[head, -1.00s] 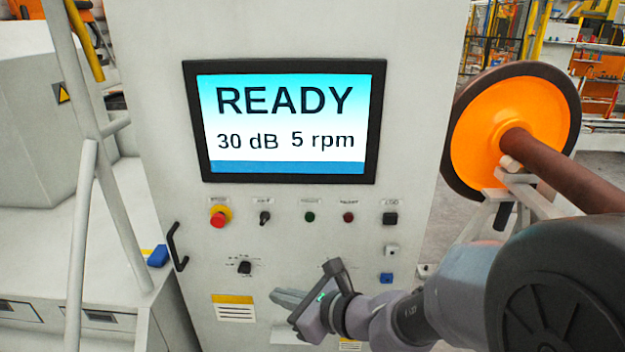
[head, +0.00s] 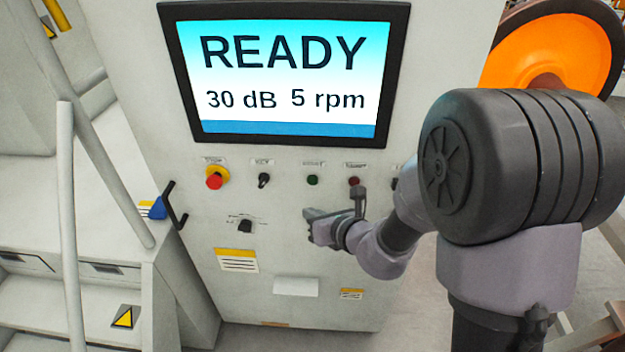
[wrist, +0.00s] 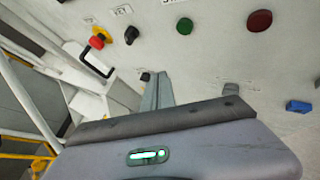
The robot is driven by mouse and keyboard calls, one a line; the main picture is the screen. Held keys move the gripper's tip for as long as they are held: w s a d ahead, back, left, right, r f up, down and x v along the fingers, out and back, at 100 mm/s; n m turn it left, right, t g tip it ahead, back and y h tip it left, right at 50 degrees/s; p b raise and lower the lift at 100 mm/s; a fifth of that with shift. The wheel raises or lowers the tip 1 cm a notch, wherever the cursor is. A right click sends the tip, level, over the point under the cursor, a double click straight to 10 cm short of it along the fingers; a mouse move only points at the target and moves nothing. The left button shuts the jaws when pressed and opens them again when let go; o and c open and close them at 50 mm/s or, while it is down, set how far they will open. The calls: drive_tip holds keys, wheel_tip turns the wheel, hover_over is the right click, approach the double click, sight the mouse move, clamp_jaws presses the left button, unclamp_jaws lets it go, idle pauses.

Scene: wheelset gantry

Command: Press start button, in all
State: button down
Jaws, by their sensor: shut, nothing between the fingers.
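The control cabinet (head: 240,155) has a row of controls below its screen (head: 283,75), which reads READY, 30 dB, 5 rpm. A green button (head: 312,180) sits in this row, left of a dark red button (head: 354,181). The small labels above them are too blurred to read. The wrist view also shows the green button (wrist: 184,26) and the dark red button (wrist: 259,21) near its top. My gripper (head: 309,217) is shut and empty, below the green button and apart from it. Its fingers (wrist: 157,92) point toward the panel in the wrist view.
A red emergency stop on yellow (head: 214,179) and a black switch (head: 263,180) are left of the green button. A black knob (head: 245,226) is lower left. A black handle (head: 174,207) is on the cabinet's left edge. A blue button (wrist: 298,106) is right in the wrist view.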

drive_tip(key=p, duration=0.2)
approach(304, 184)
drive_tip(key=shift+w+a+f, duration=0.35)
drive_tip(key=shift+a+f, duration=0.15)
drive_tip(key=shift+a, duration=0.05)
drive_tip(key=shift+w+a+f, duration=0.3)
drive_tip(key=shift+a+f, duration=0.2)
drive_tip(key=shift+a, duration=0.1)
idle(1.0)
drive_tip(key=shift+w, duration=0.4)
drive_tip(key=shift+w, duration=0.45)
idle(0.5)
drive_tip(key=shift+s, duration=0.85)
